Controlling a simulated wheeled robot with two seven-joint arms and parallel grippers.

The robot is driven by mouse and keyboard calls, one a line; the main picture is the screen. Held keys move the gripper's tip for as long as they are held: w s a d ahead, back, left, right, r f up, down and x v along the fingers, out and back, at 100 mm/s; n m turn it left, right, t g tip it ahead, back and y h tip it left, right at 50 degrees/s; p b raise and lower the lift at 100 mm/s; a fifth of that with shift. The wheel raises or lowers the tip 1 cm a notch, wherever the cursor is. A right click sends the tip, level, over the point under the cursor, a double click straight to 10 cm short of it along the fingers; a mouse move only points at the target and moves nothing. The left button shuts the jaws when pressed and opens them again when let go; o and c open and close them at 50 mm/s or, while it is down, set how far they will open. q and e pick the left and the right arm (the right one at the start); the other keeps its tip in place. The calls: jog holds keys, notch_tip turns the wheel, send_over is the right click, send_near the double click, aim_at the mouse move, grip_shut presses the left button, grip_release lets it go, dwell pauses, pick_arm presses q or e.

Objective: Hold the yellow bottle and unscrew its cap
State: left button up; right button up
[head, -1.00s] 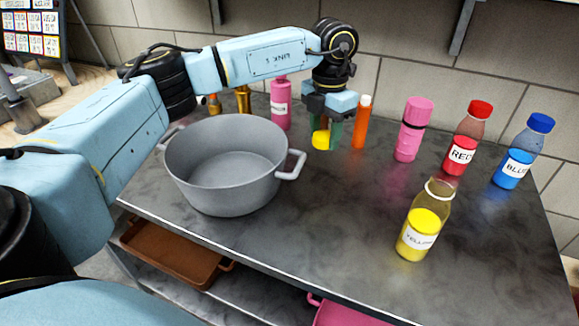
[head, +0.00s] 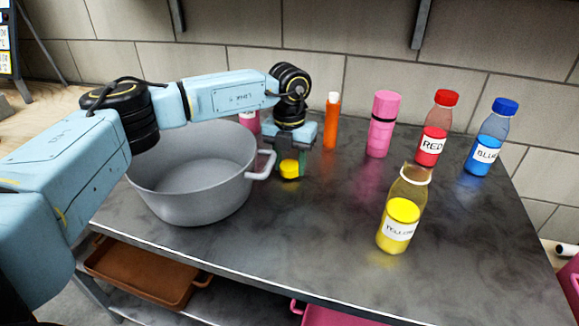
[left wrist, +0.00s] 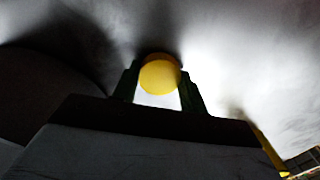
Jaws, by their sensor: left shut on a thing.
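The yellow bottle (head: 401,211) stands upright on the dark counter at the right of centre in the head view. It is clear, part filled with yellow, and its neck is open with no cap on it. My left gripper (head: 290,163) is shut on the yellow cap (head: 289,169), to the left of the bottle and low near the counter beside the pot's handle. In the left wrist view the cap (left wrist: 160,75) sits between the two green fingers. Whether the cap touches the counter is hard to tell. My right gripper is out of view.
A grey pot (head: 192,200) stands left of the gripper. An orange bottle (head: 331,121), a pink bottle (head: 382,124), a red bottle (head: 436,129) and a blue bottle (head: 490,139) line the back. The front-middle counter (head: 310,240) is clear.

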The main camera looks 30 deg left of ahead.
pick_arm(q)
jog(key=shift+f, duration=0.25)
jog(key=shift+f, duration=0.15)
jog(key=o, duration=1.1)
jog(key=shift+r, duration=0.2)
